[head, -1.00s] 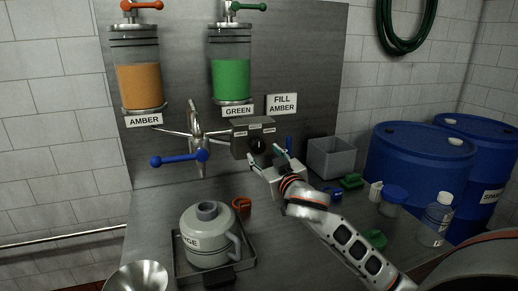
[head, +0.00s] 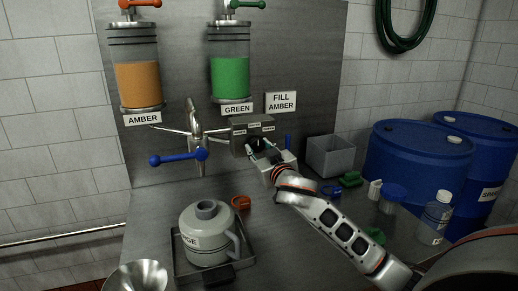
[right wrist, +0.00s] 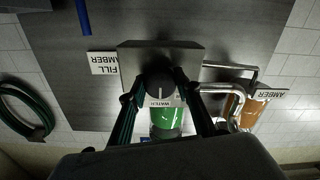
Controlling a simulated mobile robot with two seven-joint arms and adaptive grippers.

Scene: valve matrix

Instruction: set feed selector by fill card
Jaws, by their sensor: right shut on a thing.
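The fill card (head: 281,102) on the steel back panel reads FILL AMBER. The feed selector box (head: 238,135) is grey, with small labels above and on its face. Its round black knob (right wrist: 159,80) carries a pale mark and shows in the right wrist view, which is upside down. A label reading WATER (right wrist: 160,103) sits by the knob. My right gripper (head: 261,147) is shut on the knob, one finger at each side. The fingers partly hide the knob in the head view. My left gripper is not in view.
Amber (head: 137,85) and green (head: 230,77) cylinders hang on the panel. A blue-handled valve (head: 178,158) is left of the box. A grey jug (head: 207,238) stands in a tray. A grey bin (head: 331,155) and blue barrels (head: 415,165) are at the right.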

